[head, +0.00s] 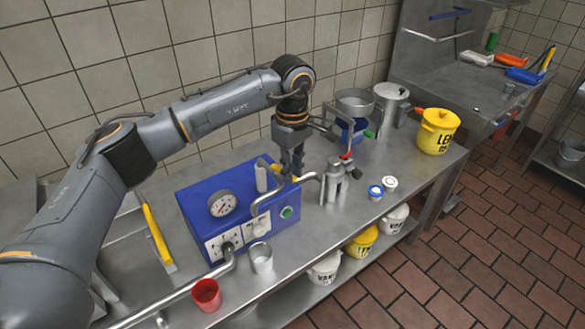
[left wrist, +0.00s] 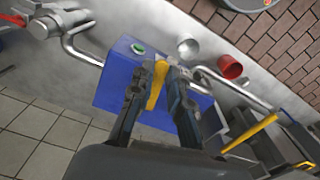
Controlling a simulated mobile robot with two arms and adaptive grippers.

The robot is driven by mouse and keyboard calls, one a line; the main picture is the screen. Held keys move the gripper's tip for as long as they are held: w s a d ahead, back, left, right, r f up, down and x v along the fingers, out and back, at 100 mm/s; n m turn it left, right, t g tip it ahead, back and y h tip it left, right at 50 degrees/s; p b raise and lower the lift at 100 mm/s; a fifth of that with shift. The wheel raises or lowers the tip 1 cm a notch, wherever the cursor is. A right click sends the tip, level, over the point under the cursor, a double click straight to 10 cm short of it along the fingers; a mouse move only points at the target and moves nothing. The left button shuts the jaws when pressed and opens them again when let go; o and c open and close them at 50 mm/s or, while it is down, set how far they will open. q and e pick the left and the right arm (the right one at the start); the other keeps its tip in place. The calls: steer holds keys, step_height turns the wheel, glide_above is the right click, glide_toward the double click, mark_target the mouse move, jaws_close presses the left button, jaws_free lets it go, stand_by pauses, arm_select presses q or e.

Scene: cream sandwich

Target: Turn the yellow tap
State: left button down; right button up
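The yellow tap (head: 277,169) sits at the back right of a blue machine (head: 190,205) with a round gauge, partly hidden by my left gripper. It also shows in the left wrist view as a yellow lever (left wrist: 157,84). My left gripper (head: 291,168) points down at the tap. In the left wrist view its two fingers (left wrist: 162,76) are apart with the yellow lever between them. The lever lies close to the left finger, with a gap to the right one. I cannot tell whether the left finger touches it. My right gripper is not in view.
A grey metal device (head: 335,182) with a bent pipe stands right of the machine. A metal cup (head: 261,257) and a red cup (head: 206,294) stand in front. A yellow bucket (head: 437,130) stands at the counter's right end. Several tubs sit on the lower shelf.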

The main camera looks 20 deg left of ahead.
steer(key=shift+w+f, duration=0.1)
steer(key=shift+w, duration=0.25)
arm_select(q)
steer(key=w+a+n+b, duration=0.1)
steer(key=w+n+b, duration=0.2)
steer(key=w+n, duration=0.4)
steer(key=shift+a+n, duration=0.35)
steer(key=shift+n, duration=4.05)
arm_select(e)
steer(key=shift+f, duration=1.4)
arm_select(q)
steer(key=c, duration=1.3)
jaws_free()
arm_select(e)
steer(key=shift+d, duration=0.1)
